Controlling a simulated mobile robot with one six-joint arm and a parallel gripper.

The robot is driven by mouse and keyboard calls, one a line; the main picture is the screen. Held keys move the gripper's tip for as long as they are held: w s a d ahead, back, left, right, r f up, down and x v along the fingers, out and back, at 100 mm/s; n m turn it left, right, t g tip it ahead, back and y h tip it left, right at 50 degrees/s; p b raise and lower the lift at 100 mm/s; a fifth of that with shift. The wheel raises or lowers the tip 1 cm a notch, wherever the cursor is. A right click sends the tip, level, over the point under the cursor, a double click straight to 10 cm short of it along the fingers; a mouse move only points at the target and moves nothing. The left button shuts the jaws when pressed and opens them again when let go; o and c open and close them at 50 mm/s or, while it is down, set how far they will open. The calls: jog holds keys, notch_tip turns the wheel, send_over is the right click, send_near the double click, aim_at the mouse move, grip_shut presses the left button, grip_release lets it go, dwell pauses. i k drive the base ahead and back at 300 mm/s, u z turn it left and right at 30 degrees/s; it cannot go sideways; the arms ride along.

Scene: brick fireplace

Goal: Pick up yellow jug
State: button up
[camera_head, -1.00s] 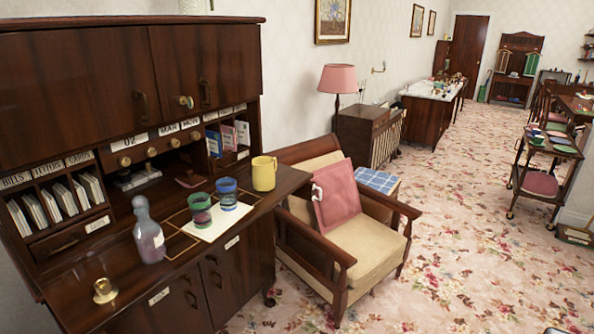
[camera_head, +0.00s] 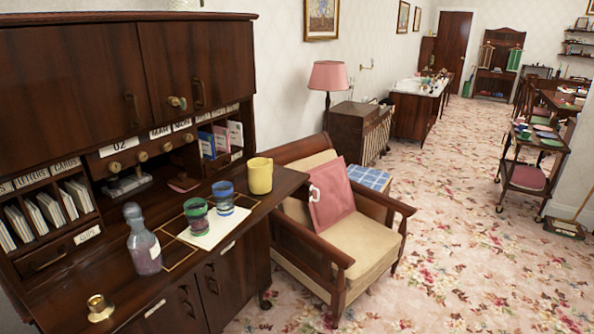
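The yellow jug (camera_head: 260,176) stands upright on the desk's fold-down wooden top (camera_head: 116,268), near its right end. It is behind and to the right of two striped cups, one green and dark (camera_head: 197,217) and one blue (camera_head: 223,196). The jug stands apart from both cups, and its handle is hard to make out. My gripper is not in view.
A glass bottle (camera_head: 143,240) and a brass candle holder (camera_head: 99,308) stand on the desk, left of the cups. A wooden armchair with a pink cushion (camera_head: 331,192) is right of the desk. Open floral carpet (camera_head: 453,262) lies to the right.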

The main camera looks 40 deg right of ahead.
aim_at(260, 170)
jog(key=u, duration=1)
jog(key=k, duration=0.1)
jog(key=z, duration=2.05)
jog(key=k, duration=1.05)
jog(key=u, duration=0.25)
jog(key=i, duration=1)
